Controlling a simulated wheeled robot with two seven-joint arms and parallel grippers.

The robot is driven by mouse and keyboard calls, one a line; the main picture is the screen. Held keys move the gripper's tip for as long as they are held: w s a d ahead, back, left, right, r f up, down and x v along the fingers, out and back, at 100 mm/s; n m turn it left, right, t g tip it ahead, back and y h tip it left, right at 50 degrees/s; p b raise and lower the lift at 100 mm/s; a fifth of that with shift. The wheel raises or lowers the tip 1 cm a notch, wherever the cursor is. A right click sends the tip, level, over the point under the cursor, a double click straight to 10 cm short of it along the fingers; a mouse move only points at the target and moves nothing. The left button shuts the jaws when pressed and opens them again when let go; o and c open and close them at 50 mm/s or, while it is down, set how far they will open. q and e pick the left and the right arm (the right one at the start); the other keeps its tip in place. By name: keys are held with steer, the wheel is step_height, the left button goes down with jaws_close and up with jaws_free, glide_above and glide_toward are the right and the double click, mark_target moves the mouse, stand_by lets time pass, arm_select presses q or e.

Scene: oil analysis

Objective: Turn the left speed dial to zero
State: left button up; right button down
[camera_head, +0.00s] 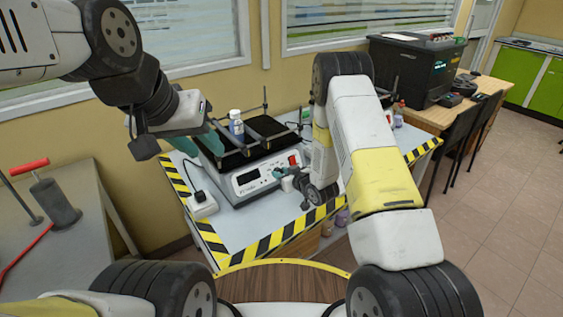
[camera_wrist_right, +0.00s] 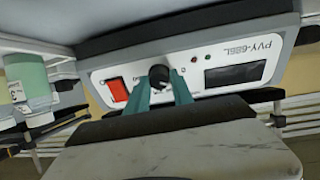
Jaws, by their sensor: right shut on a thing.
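The shaker device (camera_head: 237,185) stands on the table, with a dark display and a red switch (camera_head: 293,159) on its white front panel. In the right wrist view the panel (camera_wrist_right: 188,65) appears upside down. There, a round black dial (camera_wrist_right: 159,77) sits between the red switch (camera_wrist_right: 117,89) and the dark display (camera_wrist_right: 235,74). My right gripper (camera_wrist_right: 165,92) is shut on the dial with its teal fingers; in the head view the gripper (camera_head: 279,173) hides the dial. My left gripper (camera_head: 198,146) is open and empty at the device's left side.
A white power strip (camera_head: 201,205) lies to the left on the table (camera_head: 262,229), which has a black-and-yellow striped edge. A green bottle (camera_wrist_right: 27,80) shows in the right wrist view.

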steer(key=n, duration=0.5)
steer(key=shift+n+y, duration=0.4)
steer(key=shift+d, duration=0.1)
steer(key=c, duration=1.1)
jaws_free()
steer(key=shift+s, duration=0.1)
steer(key=v, duration=0.7)
steer(key=shift+s+d+r, duration=0.2)
steer(key=shift+d, duration=0.05)
